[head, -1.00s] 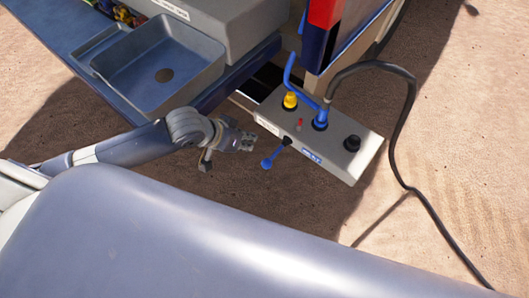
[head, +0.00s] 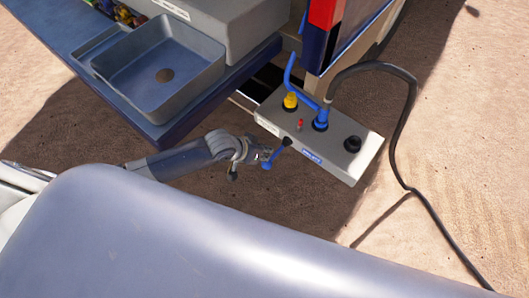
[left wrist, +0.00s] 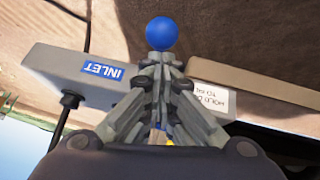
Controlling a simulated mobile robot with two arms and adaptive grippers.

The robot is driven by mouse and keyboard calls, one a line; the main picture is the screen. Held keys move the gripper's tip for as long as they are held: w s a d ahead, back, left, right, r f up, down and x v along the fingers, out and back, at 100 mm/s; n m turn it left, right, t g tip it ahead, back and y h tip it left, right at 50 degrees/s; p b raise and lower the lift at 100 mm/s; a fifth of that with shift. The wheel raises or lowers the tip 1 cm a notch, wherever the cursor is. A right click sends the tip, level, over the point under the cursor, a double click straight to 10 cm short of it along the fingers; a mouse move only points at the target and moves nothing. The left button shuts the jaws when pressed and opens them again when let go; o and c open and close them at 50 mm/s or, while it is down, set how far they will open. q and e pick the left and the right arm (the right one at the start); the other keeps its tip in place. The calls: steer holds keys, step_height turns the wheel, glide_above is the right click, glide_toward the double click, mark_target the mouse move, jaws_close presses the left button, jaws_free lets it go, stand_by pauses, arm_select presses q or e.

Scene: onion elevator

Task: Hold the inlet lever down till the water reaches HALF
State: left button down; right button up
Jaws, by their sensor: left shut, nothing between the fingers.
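The inlet lever (head: 278,152) sticks out from the front of a grey box, with a black pivot and a blue ball end. Its blue ball (left wrist: 161,33) also shows in the left wrist view, just past my fingertips. A blue INLET label (head: 312,157) is on the box front to the right of the pivot. My left gripper (head: 264,155) is shut and empty, right by the lever. I cannot tell whether it touches the lever. My right gripper is not in view. No water level or HALF mark can be made out.
The grey box (head: 340,130) carries a yellow fitting (head: 290,101), a blue fitting (head: 320,119), a black knob (head: 352,144) and a small red part. A black hose (head: 410,110) runs off right over sandy ground. A basin (head: 165,75) stands at upper left.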

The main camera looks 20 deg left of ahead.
arm_select(q)
steer(key=shift+f, duration=0.25)
steer(key=shift+s, duration=0.1)
